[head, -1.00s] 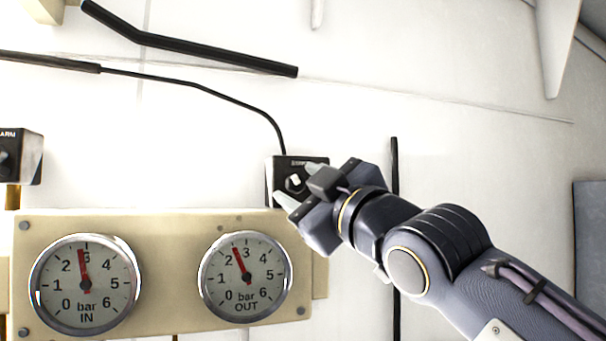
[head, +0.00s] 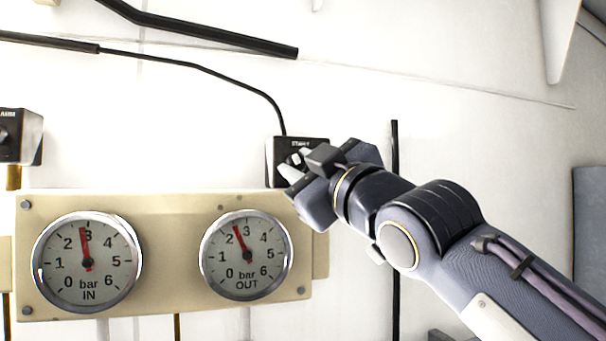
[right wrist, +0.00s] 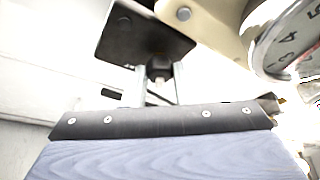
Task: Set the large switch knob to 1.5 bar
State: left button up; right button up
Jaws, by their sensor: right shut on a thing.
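The switch knob (head: 297,158) is dark with a pale mark and sits on a small black box (head: 276,163), just above the right end of the beige gauge panel. My right gripper (head: 294,163) is shut on the knob, with its pale fingertips on either side. The fingers partly hide the knob, so I cannot read its setting. In the right wrist view the black box (right wrist: 140,38) is at the top. The OUT gauge (head: 246,255) has its red needle between 2 and 3 bar. The IN gauge (head: 87,262) reads just under 3. My left gripper is out of view.
The beige panel (head: 170,209) carries both gauges close below the gripper. Another black box (head: 22,148) is at the far left. A black cable runs down to the knob's box, and a black vertical rod (head: 395,145) stands behind my right arm. The white wall right of it is mostly clear.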

jog(key=shift+a+f+m+t+h+b, duration=0.1)
jog(key=shift+m+t+h+b, duration=0.5)
jog(key=shift+m+b, duration=1.15)
jog(key=shift+m+t+h+b, duration=0.5)
jog(key=shift+m+h+b, duration=0.2)
jog(key=shift+m+b, duration=1)
jog(key=shift+m, duration=0.25)
jog(key=o, duration=1)
jog(key=shift+s, duration=0.1)
